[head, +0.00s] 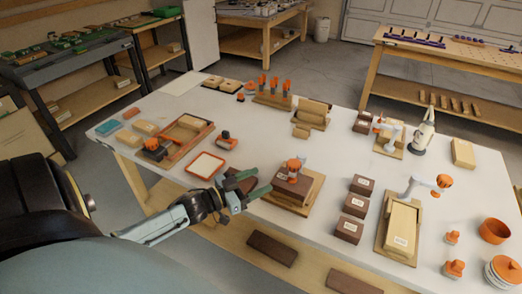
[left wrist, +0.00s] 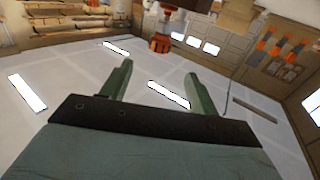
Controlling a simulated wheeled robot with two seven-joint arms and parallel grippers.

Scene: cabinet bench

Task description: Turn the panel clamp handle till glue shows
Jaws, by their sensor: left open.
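A clamp with an orange handle (head: 294,164) stands over a dark brown block (head: 291,187) on a wooden board, near the middle of the bench. Another clamp with an orange knob (head: 444,181) reaches over a pale wood panel (head: 400,226) at the right. I cannot tell which is the panel clamp, and no glue can be made out. My left gripper (head: 259,182) is open and empty, just left of the middle clamp, apart from its handle. In the left wrist view, the gripper (left wrist: 158,70) has green fingers spread, with a small orange object (left wrist: 160,43) beyond them. My right gripper is not visible.
Several brown blocks (head: 350,205) stand between the two clamps. An orange-rimmed tray (head: 206,166) is at left, orange-handled tools (head: 272,88) behind, orange bowls (head: 494,230) at right. White bench top is free in patches.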

